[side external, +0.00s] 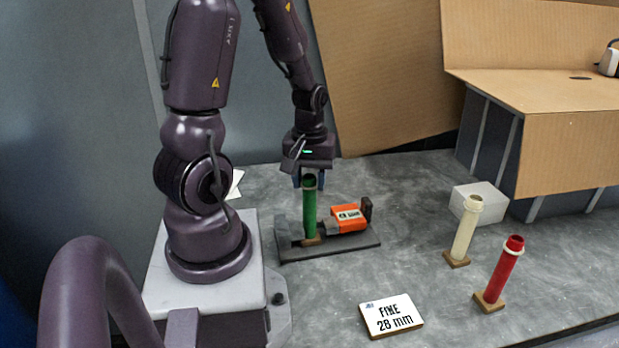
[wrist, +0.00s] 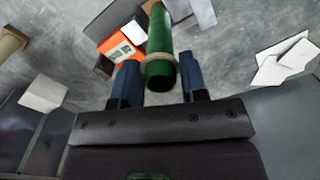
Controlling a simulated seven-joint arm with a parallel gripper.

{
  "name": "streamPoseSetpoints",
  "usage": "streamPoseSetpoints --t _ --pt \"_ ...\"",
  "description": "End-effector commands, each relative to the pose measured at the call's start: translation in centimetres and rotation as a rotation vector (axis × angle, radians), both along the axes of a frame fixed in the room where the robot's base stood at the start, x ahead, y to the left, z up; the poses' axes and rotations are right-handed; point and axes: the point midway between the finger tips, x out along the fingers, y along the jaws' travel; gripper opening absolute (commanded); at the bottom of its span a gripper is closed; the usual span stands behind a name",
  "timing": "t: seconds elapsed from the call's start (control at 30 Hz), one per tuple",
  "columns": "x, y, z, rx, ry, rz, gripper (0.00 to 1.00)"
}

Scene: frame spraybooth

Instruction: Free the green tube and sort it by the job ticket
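The green tube (side external: 310,215) stands upright in a clamp-like fixture with an orange, labelled body (side external: 349,217) on a dark base plate (side external: 345,249). My gripper (side external: 310,182) points down over the tube's top. In the wrist view, the tube (wrist: 159,38) with a pale collar lies between the two blue fingers (wrist: 160,84). Gaps show on both sides, so the gripper is open. The job ticket (side external: 391,316) reads "FINE 28 mm". The fixture's grip at the tube's foot is partly hidden.
A cream tube (side external: 466,232) and a red tube (side external: 502,272) stand on small wooden bases at the right. A white box (side external: 479,199) sits behind the cream one. White papers (wrist: 284,64) lie on the grey table. Cardboard panels (side external: 390,75) rise behind.

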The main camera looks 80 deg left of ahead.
Motion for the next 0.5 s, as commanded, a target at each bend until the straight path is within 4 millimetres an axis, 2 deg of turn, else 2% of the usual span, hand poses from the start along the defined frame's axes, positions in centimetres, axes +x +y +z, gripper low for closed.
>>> streamPoseSetpoints --t 0.03,0.07,0.1,0.17,0.2,0.27,0.5 --pt "0.0 0.01 0.02 0.0 0.0 0.0 0.2" --pt "0.0 0.01 0.02 0.0 0.0 0.0 0.13" --pt "0.02 0.02 0.02 0.0 0.0 0.0 0.37" --pt "0.02 0.02 0.03 0.001 0.0 0.0 0.23" --pt "0.02 0.02 0.03 0.001 0.0 0.0 0.2" --pt "0.03 0.03 0.05 0.001 0.0 0.0 0.17" --pt "0.5 0.1 0.22 0.003 -0.002 -0.001 0.17"
